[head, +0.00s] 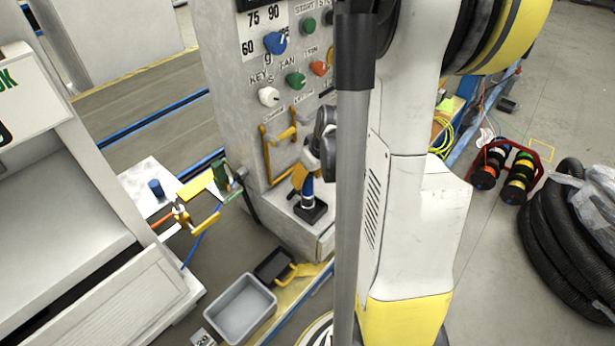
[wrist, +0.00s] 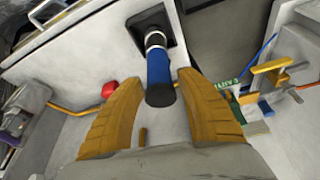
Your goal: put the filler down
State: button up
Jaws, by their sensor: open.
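The filler (wrist: 159,72), a blue cylinder with a silver collar and a dark end, stands in a square black base (wrist: 177,24). In the head view the filler (head: 308,188) shows upright in its black base (head: 310,212) on the pale ledge of the control cabinet. My gripper (wrist: 161,84) is open, its two yellow fingers apart on either side of the filler, with gaps showing on both sides. In the head view my gripper (head: 301,176) is at the filler's upper part, which it partly hides.
The control cabinet (head: 226,62) with coloured knobs rises behind. A small white table (head: 146,172) with yellow and blue pieces stands to the left. A grey bin (head: 240,309) lies on the floor in front. My own arm column covers the middle right.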

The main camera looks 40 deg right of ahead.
jog(key=d+p+v, duration=0.1)
jog(key=p+v, duration=0.5)
jog(key=v, duration=0.6)
jog(key=a+r+t, duration=0.1)
jog(key=a+r, duration=0.2)
jog(key=a, duration=0.5)
jog(key=s+a+r+n+t, duration=0.1)
jog(key=a+r, duration=0.3)
jog(key=a, duration=0.5)
jog(key=s+a+r, duration=0.1)
jog(key=a+r, duration=0.2)
jog(key=a, duration=0.6)
jog(key=shift+r+t+y, duration=0.3)
jog(key=shift+r+t, duration=0.1)
